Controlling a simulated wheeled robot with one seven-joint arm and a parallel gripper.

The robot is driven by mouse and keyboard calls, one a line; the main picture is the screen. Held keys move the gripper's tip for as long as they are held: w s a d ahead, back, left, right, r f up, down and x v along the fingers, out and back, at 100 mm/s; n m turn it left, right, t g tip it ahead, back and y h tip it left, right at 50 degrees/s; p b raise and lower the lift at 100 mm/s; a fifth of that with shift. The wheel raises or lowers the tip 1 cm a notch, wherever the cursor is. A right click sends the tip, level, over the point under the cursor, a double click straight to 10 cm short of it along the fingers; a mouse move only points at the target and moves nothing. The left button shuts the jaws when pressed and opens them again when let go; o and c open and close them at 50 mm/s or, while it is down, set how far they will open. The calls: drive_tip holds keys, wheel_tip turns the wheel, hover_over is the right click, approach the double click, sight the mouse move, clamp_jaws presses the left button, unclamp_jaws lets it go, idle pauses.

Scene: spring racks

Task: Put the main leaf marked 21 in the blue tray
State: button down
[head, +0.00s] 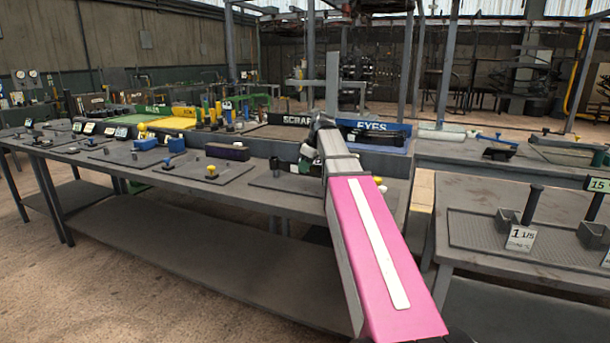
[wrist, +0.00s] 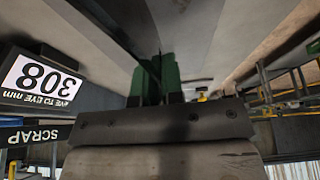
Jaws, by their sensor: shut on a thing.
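My gripper (wrist: 155,72) shows in the wrist view with its green fingers close together, shut on a thin dark piece that is barely visible between them. No number 21 can be read on it, so I cannot tell from the frames that it is the main leaf. In the head view my arm hides most of the gripper. A blue tray with the label EYES (head: 375,136) stands on the bench just right of my wrist. My arm hides part of its left side.
A dark SCRAP tray (head: 285,127) stands left of the blue tray, with a yellow tray (head: 170,123) farther left. Small parts lie on grey mats on the long bench (head: 130,165). A 308 eye-to-eye sign (wrist: 42,80) is close by in the wrist view. Another bench (head: 500,190) stands right.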

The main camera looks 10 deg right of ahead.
wheel_tip(320, 180, up, 6)
drive_tip(key=shift+w+f, duration=0.1)
drive_tip(key=shift+f, duration=0.1)
drive_tip(key=w+d+r, duration=1)
drive_tip(key=d+r, duration=0.1)
drive_tip(key=d, duration=0.2)
hover_over(353, 146)
drive_tip(key=s+d, duration=0.1)
drive_tip(key=f, duration=0.6)
drive_tip(key=shift+s+d+f, duration=0.1)
drive_tip(key=shift+s, duration=0.1)
drive_tip(key=shift+f, duration=2.05)
drive_tip(key=c, duration=1.6)
unclamp_jaws()
drive_tip(key=shift+f, duration=0.15)
drive_tip(key=o, duration=0.4)
drive_tip(key=shift+c, duration=0.2)
